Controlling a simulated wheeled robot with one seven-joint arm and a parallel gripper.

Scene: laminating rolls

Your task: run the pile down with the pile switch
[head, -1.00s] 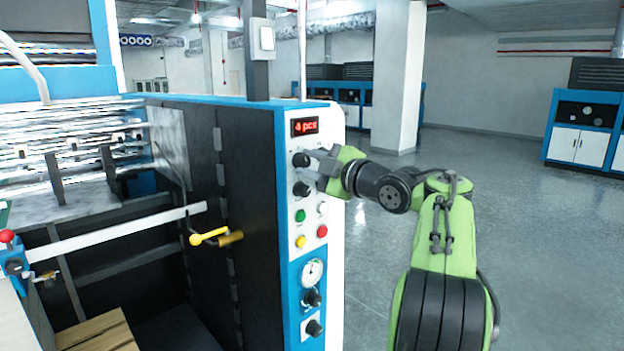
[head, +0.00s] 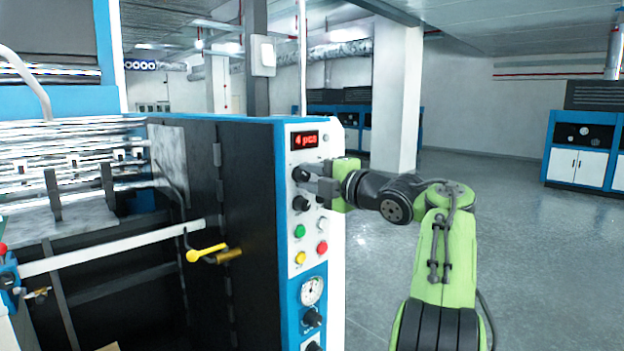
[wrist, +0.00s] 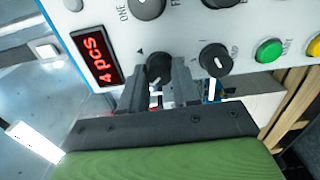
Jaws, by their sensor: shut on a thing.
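The control panel (head: 334,262) on the machine's end face carries a red display (head: 305,140) reading "4 pcs". Below it is the upper-left black knob (head: 300,174). My gripper (head: 317,184) reaches it from the right. In the wrist view the two dark fingers (wrist: 158,90) are shut on this knob (wrist: 158,66), one on each side; a small triangle mark is beside it. I cannot read the knob's full label. Only a sliver of the wooden pile base (head: 109,347) shows at the lower left edge; the rest is out of view.
A second black knob (head: 301,203) sits just below the held one, close to my fingers. Green (head: 300,231), yellow (head: 300,258) and red (head: 322,248) buttons are lower. A yellow handle (head: 206,253) sticks out at the left. Open floor (head: 540,255) lies to the right.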

